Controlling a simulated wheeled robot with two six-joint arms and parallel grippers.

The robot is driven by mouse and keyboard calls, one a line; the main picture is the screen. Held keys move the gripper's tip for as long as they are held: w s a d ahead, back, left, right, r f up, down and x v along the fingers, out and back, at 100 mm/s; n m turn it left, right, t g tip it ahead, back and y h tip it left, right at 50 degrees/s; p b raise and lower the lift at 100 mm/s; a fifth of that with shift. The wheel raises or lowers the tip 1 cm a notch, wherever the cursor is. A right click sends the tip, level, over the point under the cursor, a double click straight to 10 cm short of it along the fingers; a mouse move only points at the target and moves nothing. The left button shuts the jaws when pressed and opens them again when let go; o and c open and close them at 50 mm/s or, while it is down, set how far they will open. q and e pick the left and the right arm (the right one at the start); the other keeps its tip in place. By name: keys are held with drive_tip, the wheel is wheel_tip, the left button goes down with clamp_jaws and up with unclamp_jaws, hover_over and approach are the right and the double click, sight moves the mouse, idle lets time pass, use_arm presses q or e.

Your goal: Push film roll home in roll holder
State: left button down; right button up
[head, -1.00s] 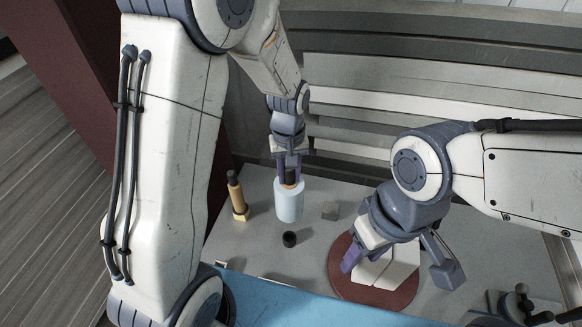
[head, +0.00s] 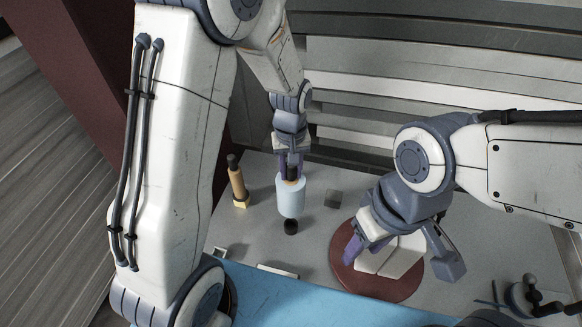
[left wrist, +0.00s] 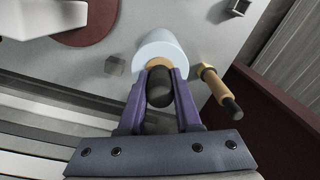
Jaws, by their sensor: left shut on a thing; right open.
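The film roll (head: 291,197) is a pale blue cylinder with a tan core and a black knob on top. It also shows in the left wrist view (left wrist: 158,48). My left gripper (head: 291,172) is shut at the black knob and core, and holds the roll upright. Whether the roll's bottom touches the table is unclear. A short black cylinder (head: 291,228) shows just in front of the roll's lower edge. I cannot make out the roll holder for certain. My right gripper (head: 398,258) is open over white blocks (head: 398,262) on a dark red disc.
A tan post (head: 238,184) with a black top and yellow base stands left of the roll. A small grey cube (head: 333,199) lies to its right. The dark red disc (head: 372,291) is on the right. A blue strip (head: 310,305) runs along the front.

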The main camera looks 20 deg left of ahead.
sight(291, 182)
use_arm(q)
drive_tip(key=shift+f+b, duration=1.5)
drive_tip(key=shift+f, duration=0.95)
drive_tip(key=shift+p, duration=0.35)
drive_tip(key=shift+f+b, duration=1.75)
drive_tip(key=shift+f, duration=0.55)
drive_tip(key=c, duration=0.5)
unclamp_jaws()
wheel_tip(291, 182, up, 10)
drive_tip(key=shift+r+b, duration=0.2)
drive_tip(key=shift+b, duration=0.7)
